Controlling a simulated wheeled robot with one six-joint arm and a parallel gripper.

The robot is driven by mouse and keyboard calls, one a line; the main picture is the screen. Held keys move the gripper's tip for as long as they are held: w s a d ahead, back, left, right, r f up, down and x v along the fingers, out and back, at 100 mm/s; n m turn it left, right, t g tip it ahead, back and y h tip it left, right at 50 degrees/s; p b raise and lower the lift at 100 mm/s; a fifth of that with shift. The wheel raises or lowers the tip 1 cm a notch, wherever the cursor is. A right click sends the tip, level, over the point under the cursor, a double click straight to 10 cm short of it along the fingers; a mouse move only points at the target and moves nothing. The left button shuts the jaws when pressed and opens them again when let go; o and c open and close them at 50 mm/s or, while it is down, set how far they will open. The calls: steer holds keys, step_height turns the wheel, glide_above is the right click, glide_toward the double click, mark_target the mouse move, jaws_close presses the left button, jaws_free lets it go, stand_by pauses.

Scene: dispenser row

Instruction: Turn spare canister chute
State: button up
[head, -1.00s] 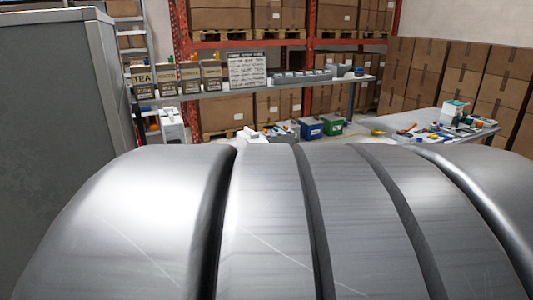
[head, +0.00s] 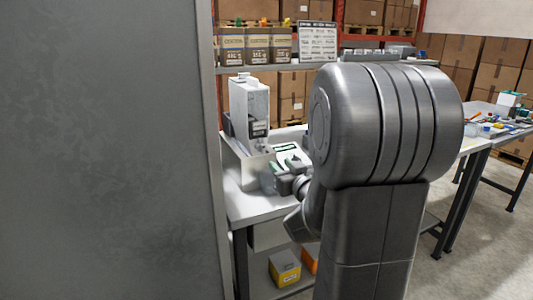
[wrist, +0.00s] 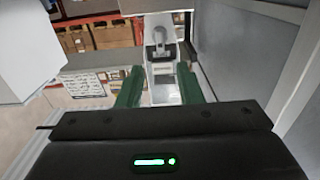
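A tall pale canister dispenser (head: 250,100) stands upright at the left end of the bench, with a dark label low on its front. A light grey bin-like base (head: 240,168) is below it. My gripper (head: 270,180) is beside that base, partly hidden by my own arm; contact cannot be told in the head view. In the wrist view my gripper (wrist: 160,90) has its two green fingers spread apart. Between and beyond them is a pale fitting with a rounded grey knob (wrist: 159,40), apparently the chute part; nothing is visibly clamped.
A tall grey cabinet (head: 105,150) fills the left of the head view, close to the bench end. A yellow box (head: 284,268) sits below the bench. Another table (head: 505,128) stands right.

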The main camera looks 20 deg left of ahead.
mark_target(264, 149)
steer(key=p+x, duration=0.2)
steer(key=x, duration=1.1)
steer(key=shift+w+a, duration=0.15)
steer(key=shift+a, duration=0.05)
steer(key=c, duration=0.6)
steer(key=shift+c, duration=0.2)
